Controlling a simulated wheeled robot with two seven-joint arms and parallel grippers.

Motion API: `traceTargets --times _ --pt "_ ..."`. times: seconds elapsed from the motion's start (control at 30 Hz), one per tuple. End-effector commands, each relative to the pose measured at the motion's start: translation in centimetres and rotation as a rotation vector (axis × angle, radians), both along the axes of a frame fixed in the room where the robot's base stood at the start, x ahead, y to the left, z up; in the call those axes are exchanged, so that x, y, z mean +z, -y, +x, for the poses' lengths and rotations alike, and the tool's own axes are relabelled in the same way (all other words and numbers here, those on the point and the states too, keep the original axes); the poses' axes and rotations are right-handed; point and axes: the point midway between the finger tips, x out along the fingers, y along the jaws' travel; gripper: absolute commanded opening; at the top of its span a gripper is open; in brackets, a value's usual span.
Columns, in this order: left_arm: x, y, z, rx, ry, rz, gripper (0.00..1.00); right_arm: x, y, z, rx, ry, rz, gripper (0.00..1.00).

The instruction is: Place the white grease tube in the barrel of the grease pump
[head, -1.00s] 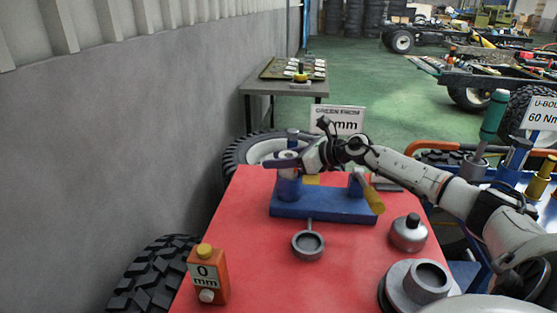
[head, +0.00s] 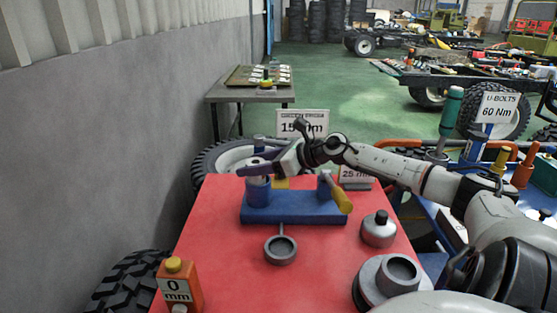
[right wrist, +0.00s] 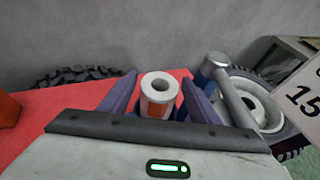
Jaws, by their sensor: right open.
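The grease pump is a blue block (head: 292,209) on the red table top, with an upright blue barrel (head: 258,194) at its left end and a yellow-tipped lever (head: 342,201) at its right. My right gripper (head: 252,168) is at the barrel's mouth. In the right wrist view the white grease tube (right wrist: 159,84), with an orange band and a hole in its top, stands between the two purple fingers, which are apart. In the head view the fingers mostly cover the tube, and how deep it sits in the barrel is hard to tell. My left gripper is not in view.
A grey wall (head: 90,160) is at left.

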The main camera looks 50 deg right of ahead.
Motion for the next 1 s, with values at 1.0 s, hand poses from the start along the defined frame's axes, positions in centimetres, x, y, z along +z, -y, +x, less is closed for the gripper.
traceTargets --times 1.0 --pt "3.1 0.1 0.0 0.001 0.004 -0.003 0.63 3.4 2.2 -7.8 0.001 0.000 0.001 0.56"
